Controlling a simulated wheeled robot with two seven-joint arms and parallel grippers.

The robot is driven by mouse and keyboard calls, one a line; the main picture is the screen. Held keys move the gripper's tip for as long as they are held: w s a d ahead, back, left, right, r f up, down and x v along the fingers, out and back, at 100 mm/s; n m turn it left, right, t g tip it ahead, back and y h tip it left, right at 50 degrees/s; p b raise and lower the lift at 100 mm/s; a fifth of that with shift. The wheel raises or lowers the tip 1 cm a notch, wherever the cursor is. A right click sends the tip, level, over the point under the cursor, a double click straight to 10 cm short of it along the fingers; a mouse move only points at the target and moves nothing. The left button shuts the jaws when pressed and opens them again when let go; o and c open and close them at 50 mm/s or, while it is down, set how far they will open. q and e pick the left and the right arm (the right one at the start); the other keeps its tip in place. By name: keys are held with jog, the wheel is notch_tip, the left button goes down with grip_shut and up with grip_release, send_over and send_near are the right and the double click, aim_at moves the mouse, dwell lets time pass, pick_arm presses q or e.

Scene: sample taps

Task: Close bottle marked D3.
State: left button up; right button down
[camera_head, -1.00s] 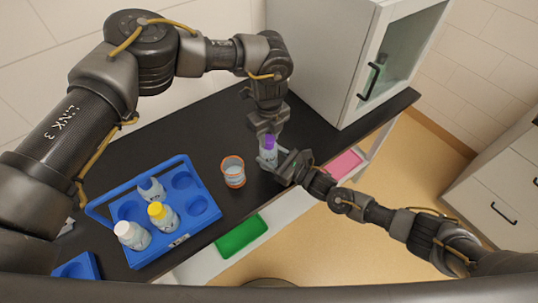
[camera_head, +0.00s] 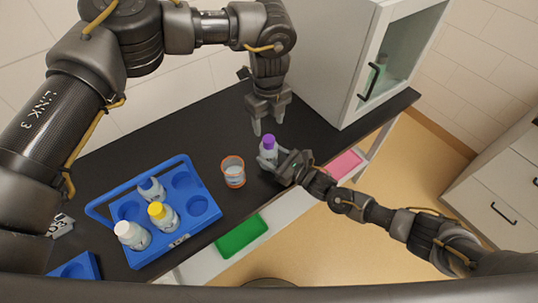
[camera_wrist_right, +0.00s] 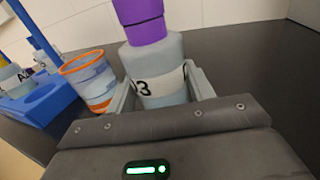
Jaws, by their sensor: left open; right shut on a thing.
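The bottle (camera_head: 267,153) with a purple cap (camera_head: 269,141) stands upright near the table's front edge. In the right wrist view its label (camera_wrist_right: 158,82) shows a partly cut-off mark that looks like D3. The purple cap (camera_wrist_right: 140,20) sits on the bottle's neck; I cannot tell how tightly. My right gripper (camera_head: 272,162) is shut around the bottle's body from the front right. My left gripper (camera_head: 267,125) is open and empty, pointing down, above and behind the cap and apart from it.
An orange-rimmed beaker (camera_head: 233,172) stands left of the bottle. A blue rack (camera_head: 190,230) holds a white-capped bottle (camera_head: 131,235), a yellow-capped bottle (camera_head: 163,216) and another bottle (camera_head: 151,190). A glass-door cabinet (camera_head: 335,70) stands at the back right. The black tabletop behind the beaker is clear.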

pick_arm(q)
jog(key=shift+r, duration=2.8)
pick_arm(e)
jog(key=shift+s+f, duration=0.15)
jog(key=shift+f, duration=0.15)
jog(key=c, duration=1)
grip_release()
jog(key=o, duration=0.5)
jog(key=shift+r, duration=0.1)
pick_arm(q)
jog(key=shift+f, duration=0.1)
pick_arm(e)
jog(key=shift+r, duration=0.1)
jog(key=b+v, duration=0.2)
jog(key=v, duration=0.7)
jog(key=shift+d+b, duration=0.35)
jog(key=shift+b, duration=0.05)
pick_arm(q)
jog(key=shift+f, duration=1.5)
pick_arm(e)
jog(key=shift+s+d, duration=0.35)
jog(key=shift+d, duration=0.05)
jog(key=shift+s, duration=0.1)
